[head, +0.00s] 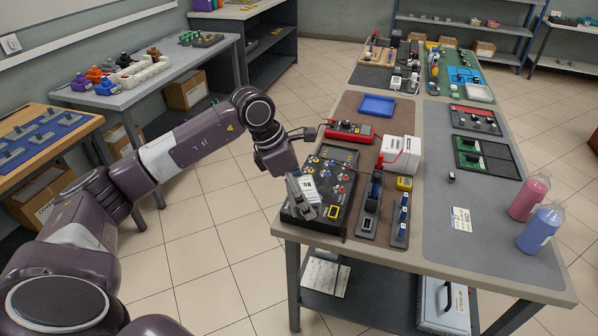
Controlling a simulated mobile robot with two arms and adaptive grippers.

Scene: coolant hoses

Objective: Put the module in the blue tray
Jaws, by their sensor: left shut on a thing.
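The blue tray (377,105) lies empty on the brown mat toward the back of the workbench. My left gripper (304,204) is low over the front left part of a black panel (335,155) with coloured fittings. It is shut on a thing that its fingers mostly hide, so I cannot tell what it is. A white label (309,187) shows right beside the fingers. I cannot pick out for certain which thing is the module. My right gripper is out of view.
Dark stands (370,205) are right of the panel. Pink (530,195) and blue (541,228) bottles stand far right. The grey mat's middle is mostly clear.

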